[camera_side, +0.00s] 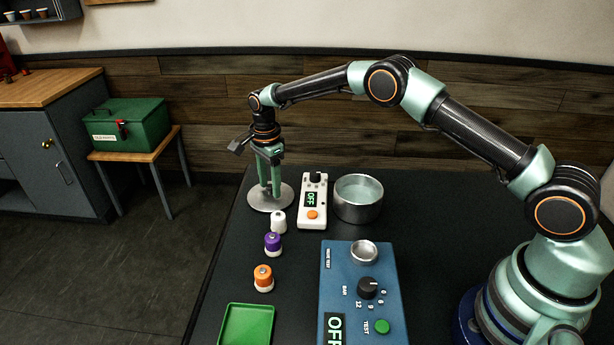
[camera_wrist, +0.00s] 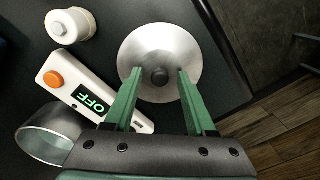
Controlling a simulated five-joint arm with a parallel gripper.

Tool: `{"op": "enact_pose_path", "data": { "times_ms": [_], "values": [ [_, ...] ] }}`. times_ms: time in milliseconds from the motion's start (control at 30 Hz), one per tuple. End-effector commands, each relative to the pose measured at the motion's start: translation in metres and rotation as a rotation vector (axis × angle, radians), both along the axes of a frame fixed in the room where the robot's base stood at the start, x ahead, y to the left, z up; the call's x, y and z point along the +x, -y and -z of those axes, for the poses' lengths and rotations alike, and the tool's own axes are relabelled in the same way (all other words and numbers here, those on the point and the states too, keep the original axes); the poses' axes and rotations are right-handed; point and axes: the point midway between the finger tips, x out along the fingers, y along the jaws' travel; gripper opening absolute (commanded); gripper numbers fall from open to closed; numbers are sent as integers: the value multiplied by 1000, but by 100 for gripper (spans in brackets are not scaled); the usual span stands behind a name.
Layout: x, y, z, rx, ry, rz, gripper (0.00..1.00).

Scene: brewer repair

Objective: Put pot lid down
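The pot lid (camera_side: 285,199) is a round silver disc lying flat on the dark table near its left edge. In the wrist view the lid (camera_wrist: 160,42) shows whole, with a dark knob (camera_wrist: 160,76) at its middle. My gripper (camera_side: 271,191) points down over the lid. In the wrist view my gripper (camera_wrist: 158,72) is open, with its green fingers on either side of the knob and a gap on each side. The open metal pot (camera_side: 358,203) stands to the right, past the white device; part of the pot (camera_wrist: 42,143) shows in the wrist view.
A white device reading OFF (camera_side: 313,203) stands between lid and pot. White (camera_side: 278,222), purple (camera_side: 272,244) and orange (camera_side: 263,279) capped pieces line the left side. A green tray (camera_side: 246,325) and blue test box (camera_side: 345,260) are in front. Table right of the pot is clear.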

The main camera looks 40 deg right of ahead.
Motion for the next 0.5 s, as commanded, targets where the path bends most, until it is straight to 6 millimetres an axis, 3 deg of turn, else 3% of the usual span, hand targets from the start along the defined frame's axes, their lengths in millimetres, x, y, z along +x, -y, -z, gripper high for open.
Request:
{"op": "enact_pose_path", "data": {
  "times_ms": [267,500],
  "values": [
    [0,0,-3,0,1,0,56],
    [1,0,-37,0,4,0,56]
  ]
}}
